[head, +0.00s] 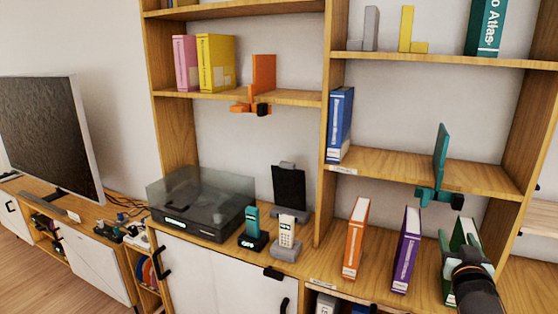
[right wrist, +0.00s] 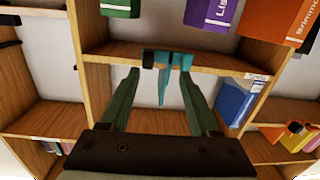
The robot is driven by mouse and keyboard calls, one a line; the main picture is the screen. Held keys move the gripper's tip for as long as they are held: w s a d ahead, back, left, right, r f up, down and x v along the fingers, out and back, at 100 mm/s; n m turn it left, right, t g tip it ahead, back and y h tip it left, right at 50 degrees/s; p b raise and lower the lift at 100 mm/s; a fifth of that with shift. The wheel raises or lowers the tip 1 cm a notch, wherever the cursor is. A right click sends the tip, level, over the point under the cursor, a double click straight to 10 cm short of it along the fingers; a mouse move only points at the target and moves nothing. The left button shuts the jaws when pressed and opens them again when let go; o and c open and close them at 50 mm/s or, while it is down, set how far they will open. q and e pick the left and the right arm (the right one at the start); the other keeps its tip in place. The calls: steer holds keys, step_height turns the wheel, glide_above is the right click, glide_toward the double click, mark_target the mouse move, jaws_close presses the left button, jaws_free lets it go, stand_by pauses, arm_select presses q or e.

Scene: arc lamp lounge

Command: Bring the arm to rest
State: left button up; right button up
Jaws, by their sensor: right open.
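My right arm comes in at the lower right of the head view. Its dark gripper (head: 466,258) is in front of the green book (head: 461,231) on the lower right shelf and partly covers it. In the right wrist view, which looks upside down, the two dark green fingers (right wrist: 159,88) are spread apart with nothing held between them. The teal bookend (head: 440,160), clamped at the middle shelf's edge, shows beyond the fingers in the wrist view (right wrist: 167,62). My left gripper is not in view.
An orange book (head: 356,238) and a purple book (head: 405,250) stand left of my gripper. A blue book (head: 340,122) and an orange bookend (head: 263,76) are on shelves above. A turntable (head: 200,203) and phones (head: 287,236) stand on the cabinet. The middle shelf (head: 385,170) is mostly bare.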

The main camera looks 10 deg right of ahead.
steer(key=s+a+f+n+g+y, duration=0.1)
steer(key=s+a+f+n+y, duration=0.2)
steer(key=a+f, duration=0.55)
steer(key=s+a+f+n+g+y, duration=0.1)
steer(key=s+a+f+n+y, duration=0.25)
steer(key=f, duration=0.85)
steer(key=s+a+f+g+y, duration=0.2)
steer(key=s+a+f, duration=0.5)
steer(key=s+a, duration=0.1)
steer(key=s+a+f+g+y, duration=0.2)
steer(key=s+a+f, duration=0.5)
steer(key=s+a, duration=0.2)
steer(key=s+n, duration=0.1)
steer(key=s, duration=0.1)
steer(key=shift+s+p, duration=0.3)
steer(key=shift+p, duration=0.1)
